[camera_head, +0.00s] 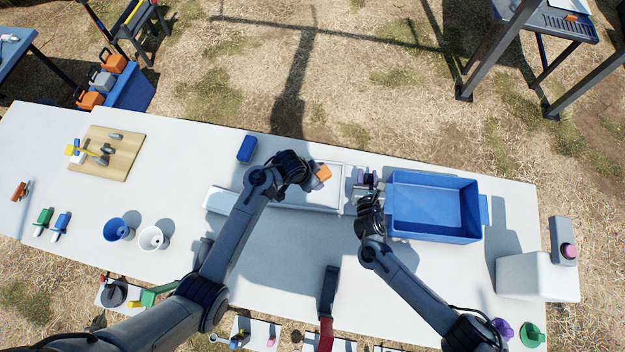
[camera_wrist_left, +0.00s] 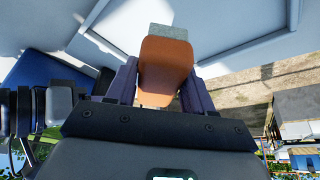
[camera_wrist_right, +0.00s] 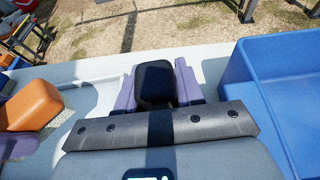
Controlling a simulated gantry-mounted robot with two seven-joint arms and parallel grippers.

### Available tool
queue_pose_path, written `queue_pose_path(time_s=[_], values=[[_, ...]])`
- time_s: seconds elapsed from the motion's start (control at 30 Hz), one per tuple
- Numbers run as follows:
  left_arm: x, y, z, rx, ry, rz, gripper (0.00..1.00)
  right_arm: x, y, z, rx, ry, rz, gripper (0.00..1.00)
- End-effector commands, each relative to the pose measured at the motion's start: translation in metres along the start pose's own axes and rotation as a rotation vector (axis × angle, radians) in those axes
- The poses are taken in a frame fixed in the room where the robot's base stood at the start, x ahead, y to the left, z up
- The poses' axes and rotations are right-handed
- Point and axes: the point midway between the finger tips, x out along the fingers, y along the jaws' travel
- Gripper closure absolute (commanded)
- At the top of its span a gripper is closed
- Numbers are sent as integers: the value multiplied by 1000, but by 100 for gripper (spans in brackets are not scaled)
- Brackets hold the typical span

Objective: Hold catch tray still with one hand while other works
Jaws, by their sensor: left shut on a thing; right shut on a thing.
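A long shallow white tray (camera_head: 332,206) lies across the middle of the table; its wall also shows in the left wrist view (camera_wrist_left: 100,40). My left gripper (camera_head: 316,178) is over the tray and shut on an orange block-like handle (camera_wrist_left: 165,66) with a grey end. My right gripper (camera_head: 367,180) is at the tray's right end, beside the blue bin. It is shut on a dark rounded block (camera_wrist_right: 155,82). I cannot tell whether that block is joined to the tray. My left arm hides part of the tray.
A deep blue bin (camera_head: 435,237) stands close to the right of my right gripper. A white container (camera_head: 525,277) stands at the right end. A small blue block (camera_head: 246,148) lies behind the tray. Two cups (camera_head: 116,230) and a wooden board (camera_head: 122,163) stand at the left.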

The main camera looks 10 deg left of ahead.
Motion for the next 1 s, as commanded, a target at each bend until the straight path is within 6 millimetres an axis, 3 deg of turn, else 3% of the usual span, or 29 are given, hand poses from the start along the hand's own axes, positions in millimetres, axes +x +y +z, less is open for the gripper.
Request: queue_pose_path(time_s=[0.33, 0.87, 0.9, 1.0], values=[[-26, 0, -11, 0, 2, -1, 72, 0, 0, 0, 1, 0, -1, 100], [-28, 0, -11, 1, 0, -1, 72, 0, 0, 0, 0, 0, -1, 100], [-28, 0, -11, 1, 0, -1, 72, 0, 0, 0, 0, 0, -1, 58], [-28, 0, -11, 1, 0, -1, 72, 0, 0, 0, 0, 0, -1, 42]])
